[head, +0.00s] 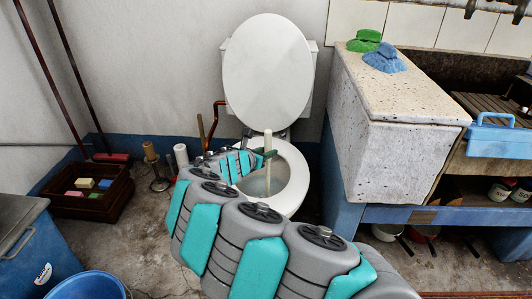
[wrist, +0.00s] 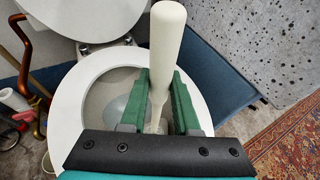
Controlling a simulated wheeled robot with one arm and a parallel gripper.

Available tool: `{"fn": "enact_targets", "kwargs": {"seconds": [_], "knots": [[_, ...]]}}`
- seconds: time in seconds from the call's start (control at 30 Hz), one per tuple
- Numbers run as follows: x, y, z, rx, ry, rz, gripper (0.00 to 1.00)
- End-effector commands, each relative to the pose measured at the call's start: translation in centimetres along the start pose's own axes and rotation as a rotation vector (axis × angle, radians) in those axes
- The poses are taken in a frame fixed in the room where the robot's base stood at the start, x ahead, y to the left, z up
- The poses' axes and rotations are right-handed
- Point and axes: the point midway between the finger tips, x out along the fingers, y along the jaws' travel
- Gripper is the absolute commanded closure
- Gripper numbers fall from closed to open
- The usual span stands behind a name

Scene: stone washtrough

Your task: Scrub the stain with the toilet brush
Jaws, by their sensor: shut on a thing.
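My gripper (head: 264,154) is over the open toilet bowl, and its green fingers (wrist: 162,100) are shut on the pale handle of the toilet brush (wrist: 166,42). The brush also shows in the head view (head: 268,142), roughly upright with its handle rising above the fingers. Its lower end goes down into the bowl, and its head is hidden by my gripper in the wrist view. The white toilet (head: 296,186) has its lid (head: 267,66) raised; its seat ring (wrist: 70,102) surrounds the fingers in the wrist view. I cannot make out a clear stain in the bowl.
The speckled stone washtrough (head: 392,150) stands right of the toilet, with green (head: 364,40) and blue (head: 384,58) cloths on top. Left are a toilet-paper stand (head: 154,170), a dark wooden crate (head: 88,205) and a blue bucket (head: 88,286). A patterned rug (wrist: 290,140) lies at right.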

Motion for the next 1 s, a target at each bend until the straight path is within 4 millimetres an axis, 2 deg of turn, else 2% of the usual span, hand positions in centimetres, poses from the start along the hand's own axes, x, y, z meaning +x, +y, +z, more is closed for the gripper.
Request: {"fn": "enact_targets", "kwargs": {"seconds": [0.37, 1.0], "knots": [[0.0, 0.2, 0.0, 0.0, 0.0, 0.001, 1.0], [-0.5, 3.5, -0.5, -0.001, 0.003, 0.003, 1.0]]}}
